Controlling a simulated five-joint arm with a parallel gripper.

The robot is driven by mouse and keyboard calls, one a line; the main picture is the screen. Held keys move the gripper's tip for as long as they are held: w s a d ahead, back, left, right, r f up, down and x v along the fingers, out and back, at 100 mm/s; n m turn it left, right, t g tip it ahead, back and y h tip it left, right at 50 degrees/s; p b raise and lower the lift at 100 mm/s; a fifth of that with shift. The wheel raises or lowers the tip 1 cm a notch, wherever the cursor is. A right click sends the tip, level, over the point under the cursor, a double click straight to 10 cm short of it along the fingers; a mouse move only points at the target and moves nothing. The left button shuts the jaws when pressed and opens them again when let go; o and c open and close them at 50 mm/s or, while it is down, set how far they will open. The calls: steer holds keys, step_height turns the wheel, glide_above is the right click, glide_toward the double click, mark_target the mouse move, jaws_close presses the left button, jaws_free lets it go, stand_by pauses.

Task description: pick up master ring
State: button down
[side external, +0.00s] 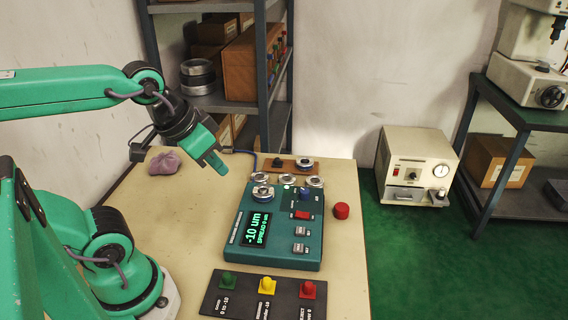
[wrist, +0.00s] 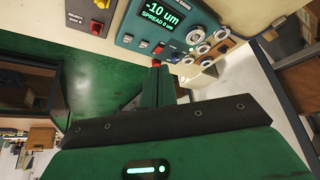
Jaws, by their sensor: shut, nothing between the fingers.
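Several silvery rings stand at the far edge of the teal gauge box (side external: 275,232) in the side external view. One ring (side external: 263,192) sits on the box's top left, with others behind it. Another ring (side external: 304,163) sits on a brown wooden board (side external: 287,170). I cannot tell for certain which is the master ring. My gripper (side external: 218,166) is shut and empty, in the air to the left of the rings and above the table. In the wrist view my green fingers (wrist: 160,82) are together, and several rings (wrist: 197,35) show beyond them.
The gauge display reads "-10 um". A black panel (side external: 262,296) with green, yellow and red knobs lies in front. A red button (side external: 341,211) is at the table's right. A mauve cloth (side external: 164,163) lies at the back left. The left of the table (side external: 185,225) is clear.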

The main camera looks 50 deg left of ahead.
steer(key=c, duration=0.5)
jaws_free()
steer(key=shift+w, duration=0.1)
steer(key=w+a+f+g, duration=0.1)
steer(key=w+a+f, duration=0.2)
steer(key=w, duration=0.2)
steer(key=w+a+f+g, duration=0.2)
steer(key=w+a+f, duration=0.1)
steer(key=w+f, duration=0.1)
steer(key=w+a+f+g, duration=0.2)
steer(key=w+a+f, duration=0.1)
steer(key=w, duration=0.3)
steer(key=shift+w+f+n, duration=0.35)
steer(key=shift+f+n, duration=0.05)
steer(key=shift+f, duration=0.25)
steer(key=shift+w+a+f+g, duration=0.2)
steer(key=shift+f+g, duration=0.1)
steer(key=shift+f, duration=1.35)
